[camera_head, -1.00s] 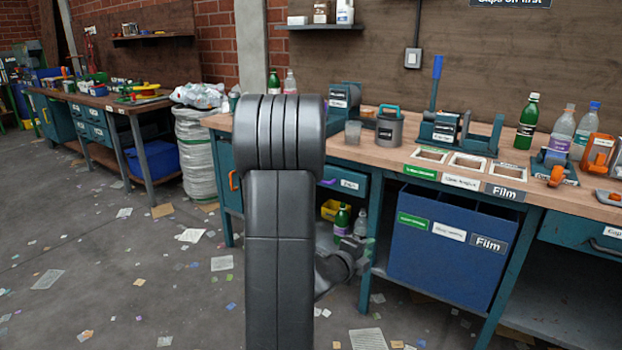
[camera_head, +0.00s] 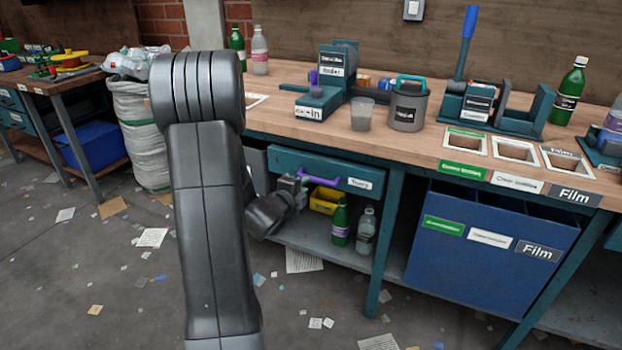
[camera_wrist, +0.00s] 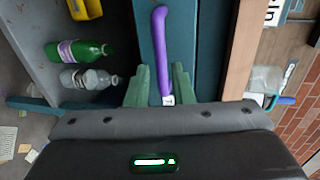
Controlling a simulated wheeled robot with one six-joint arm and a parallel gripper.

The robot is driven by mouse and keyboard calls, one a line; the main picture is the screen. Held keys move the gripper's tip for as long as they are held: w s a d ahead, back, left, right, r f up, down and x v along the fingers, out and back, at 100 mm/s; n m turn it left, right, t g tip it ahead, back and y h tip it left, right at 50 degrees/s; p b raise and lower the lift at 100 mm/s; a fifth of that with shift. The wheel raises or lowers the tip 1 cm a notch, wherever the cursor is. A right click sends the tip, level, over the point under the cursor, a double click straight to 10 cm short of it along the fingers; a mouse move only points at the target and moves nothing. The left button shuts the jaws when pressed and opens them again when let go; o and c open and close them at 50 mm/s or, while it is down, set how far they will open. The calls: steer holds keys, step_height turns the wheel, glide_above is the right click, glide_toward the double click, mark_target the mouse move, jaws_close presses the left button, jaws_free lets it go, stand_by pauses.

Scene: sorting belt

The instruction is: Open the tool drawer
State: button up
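The drawer (camera_head: 335,172) is blue-green with a purple bar handle (camera_head: 318,180) and a small white label too blurred to read surely. It sits under the workbench top, and its front looks closed. My gripper (camera_head: 301,180) is at the handle's left end in the head view. In the wrist view the purple handle (camera_wrist: 161,50) runs between the two green fingers of my gripper (camera_wrist: 161,80). The fingers are apart, with a gap showing on each side of the handle. My arm hides the area left of the drawer.
Below the drawer, a shelf holds a yellow bin (camera_head: 324,200), a green bottle (camera_head: 340,222) and a clear bottle (camera_head: 366,230). A bench leg (camera_head: 384,245) and a blue sorting bin (camera_head: 480,245) stand to the right. Paper scraps litter the floor.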

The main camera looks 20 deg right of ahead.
mark_target(312, 179)
steer(key=x, duration=0.7)
steer(key=shift+d+b, duration=0.2)
steer(key=shift+b, duration=0.1)
jaws_close()
